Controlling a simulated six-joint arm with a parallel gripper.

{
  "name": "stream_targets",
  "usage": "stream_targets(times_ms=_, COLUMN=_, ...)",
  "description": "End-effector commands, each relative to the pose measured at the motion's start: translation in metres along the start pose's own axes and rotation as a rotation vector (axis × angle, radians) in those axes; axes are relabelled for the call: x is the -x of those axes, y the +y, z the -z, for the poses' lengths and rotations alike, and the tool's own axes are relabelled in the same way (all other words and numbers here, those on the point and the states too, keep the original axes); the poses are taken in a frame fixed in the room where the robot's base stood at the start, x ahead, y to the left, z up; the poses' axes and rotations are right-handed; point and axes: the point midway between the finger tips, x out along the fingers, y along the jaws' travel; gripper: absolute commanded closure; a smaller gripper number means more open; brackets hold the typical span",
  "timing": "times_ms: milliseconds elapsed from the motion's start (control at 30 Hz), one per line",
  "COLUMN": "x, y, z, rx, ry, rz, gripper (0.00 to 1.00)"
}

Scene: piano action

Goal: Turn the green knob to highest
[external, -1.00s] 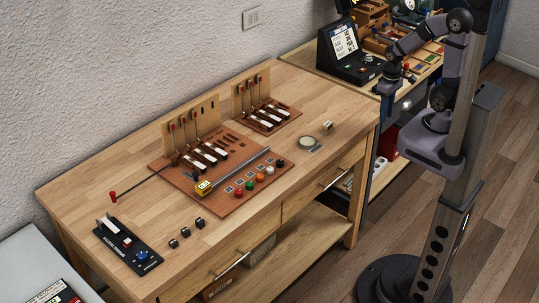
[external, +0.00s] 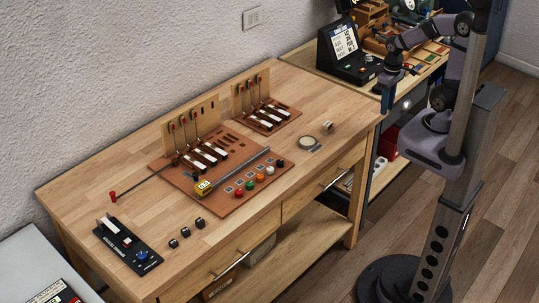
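My gripper (external: 387,97) hangs at the far right, beyond the bench's right end, by the second table. It is well apart from the green knob. Its fingers are small and dark, so I cannot tell whether they are open or shut.
A black control box (external: 128,243) and several dark cubes lie to the left. Bare bench top lies in front.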

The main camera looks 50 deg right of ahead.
Motion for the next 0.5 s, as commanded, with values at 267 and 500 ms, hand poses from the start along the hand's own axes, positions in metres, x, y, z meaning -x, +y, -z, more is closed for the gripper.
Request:
stream_targets(times_ms=267, x=0.011, y=-0.005, z=0.022, rx=0.228, ry=0.006, rz=-0.076, gripper=0.72)
stream_targets(times_ms=500, x=0.006, y=-0.025, z=0.068, rx=0.655, ry=0.025, rz=-0.226, gripper=0.72)
